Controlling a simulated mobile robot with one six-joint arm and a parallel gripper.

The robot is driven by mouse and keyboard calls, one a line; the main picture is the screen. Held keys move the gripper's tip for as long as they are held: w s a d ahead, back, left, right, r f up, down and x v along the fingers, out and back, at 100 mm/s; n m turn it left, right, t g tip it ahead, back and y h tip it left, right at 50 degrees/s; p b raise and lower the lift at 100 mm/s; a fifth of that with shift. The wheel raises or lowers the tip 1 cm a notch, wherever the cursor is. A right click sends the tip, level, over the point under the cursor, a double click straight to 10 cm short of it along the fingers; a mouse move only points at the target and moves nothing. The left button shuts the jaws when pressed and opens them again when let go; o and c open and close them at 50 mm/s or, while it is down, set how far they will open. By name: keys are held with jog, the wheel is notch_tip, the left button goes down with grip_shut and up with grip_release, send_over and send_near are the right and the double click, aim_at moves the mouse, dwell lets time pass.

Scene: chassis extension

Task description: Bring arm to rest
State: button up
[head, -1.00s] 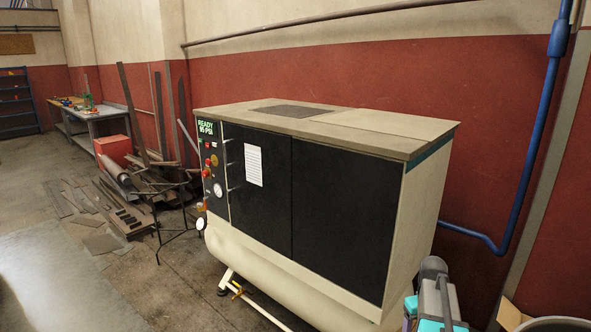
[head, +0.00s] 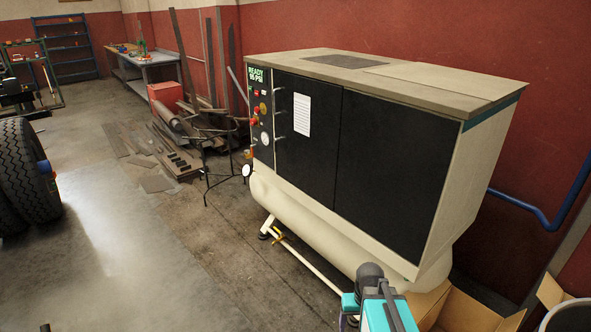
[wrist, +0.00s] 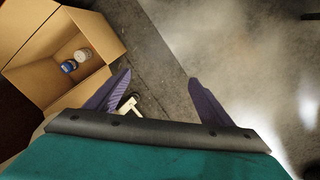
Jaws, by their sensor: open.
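My gripper (wrist: 160,76) shows in the wrist view with its two purple fingers spread wide apart and nothing between them. Bare floor lies beneath the gap, and the fingers point down over it. A small pale object with a dark part shows beside the left finger, too partial to identify. In the head view, part of my teal and grey arm (head: 376,305) shows at the bottom edge, in front of the compressor. The fingers are hidden in that view.
A beige and black compressor (head: 390,160) stands close ahead. An open cardboard box (wrist: 38,62) holds a blue-topped can (wrist: 68,66) and a pale can (wrist: 83,56). A tire (head: 28,170) is at left. Scrap metal (head: 170,150) lies behind. Floor at centre left is clear.

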jog(key=s+a+f+g+b, duration=0.1)
jog(key=s+f+g, duration=0.2)
jog(key=s+f, duration=0.8)
jog(key=s+a+f+g+b, duration=0.2)
jog(key=s+f, duration=0.9)
jog(key=s, duration=0.5)
jog(key=shift+s+a+f+g, duration=0.15)
jog(key=shift+s+f+g, duration=0.05)
jog(key=shift+f+g, duration=0.2)
